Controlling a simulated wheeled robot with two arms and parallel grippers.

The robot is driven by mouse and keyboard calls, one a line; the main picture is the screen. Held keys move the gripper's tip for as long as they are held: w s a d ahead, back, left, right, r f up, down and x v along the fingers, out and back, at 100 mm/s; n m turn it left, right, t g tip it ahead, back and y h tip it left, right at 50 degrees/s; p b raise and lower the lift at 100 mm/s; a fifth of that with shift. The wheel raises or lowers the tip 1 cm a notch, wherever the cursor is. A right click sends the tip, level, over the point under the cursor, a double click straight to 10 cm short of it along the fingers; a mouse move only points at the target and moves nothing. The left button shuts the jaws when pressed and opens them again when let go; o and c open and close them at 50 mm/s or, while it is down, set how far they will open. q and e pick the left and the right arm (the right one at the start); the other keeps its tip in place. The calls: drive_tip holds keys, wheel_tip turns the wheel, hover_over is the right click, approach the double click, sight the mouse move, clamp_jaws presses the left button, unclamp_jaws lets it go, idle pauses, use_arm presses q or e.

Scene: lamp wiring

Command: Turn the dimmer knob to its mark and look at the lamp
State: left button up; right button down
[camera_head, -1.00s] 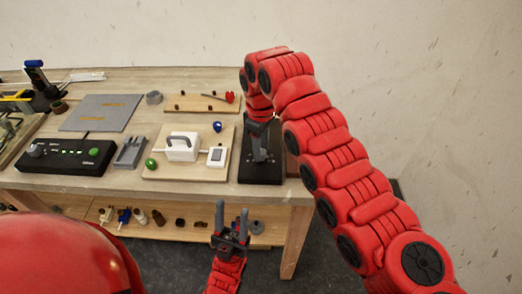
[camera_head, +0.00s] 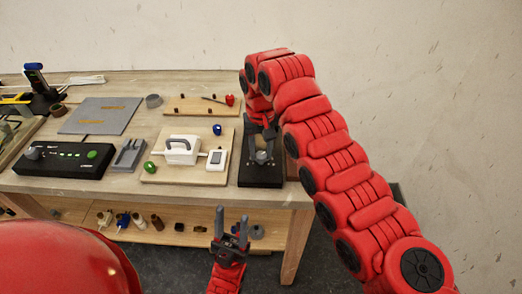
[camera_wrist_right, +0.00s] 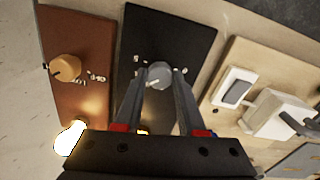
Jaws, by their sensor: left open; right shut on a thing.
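A grey dimmer knob (camera_wrist_right: 158,75) sits on a black board (camera_wrist_right: 195,45) with small white marks beside it. The board (camera_head: 260,179) is at the right end of the bench. My right gripper (camera_head: 261,155) reaches down to it and is shut on the knob, a finger on each side; the fingers also show in the wrist view (camera_wrist_right: 160,82). A glowing bulb (camera_wrist_right: 70,138) shows at lower left of the wrist view, partly behind the gripper body. Whether the knob meets its mark is unclear. My left gripper (camera_head: 232,222) is open and empty in front of the bench.
Beside the black board is a brown board (camera_wrist_right: 88,40) with an orange knob (camera_wrist_right: 66,68). On the other side is a wooden board (camera_head: 160,170) with a white handled box (camera_head: 182,152) and white switch (camera_head: 216,160). A black control box (camera_head: 62,160) stands at left.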

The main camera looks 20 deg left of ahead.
drive_tip(key=m, duration=0.5)
drive_tip(key=shift+r+m, duration=0.15)
drive_tip(key=shift+m, duration=0.15)
drive_tip(key=m+p, duration=0.1)
drive_tip(key=m, duration=0.3)
drive_tip(key=shift+w+m, duration=0.1)
drive_tip(key=shift+m, duration=0.3)
drive_tip(key=c, duration=0.5)
unclamp_jaws()
wheel_tip(320, 180, up, 8)
drive_tip(key=shift+f, duration=0.15)
wheel_tip(320, 180, up, 9)
drive_tip(key=p, duration=0.7)
hover_over(261, 154)
drive_tip(key=shift+r+p, duration=0.25)
drive_tip(key=shift+p, duration=0.2)
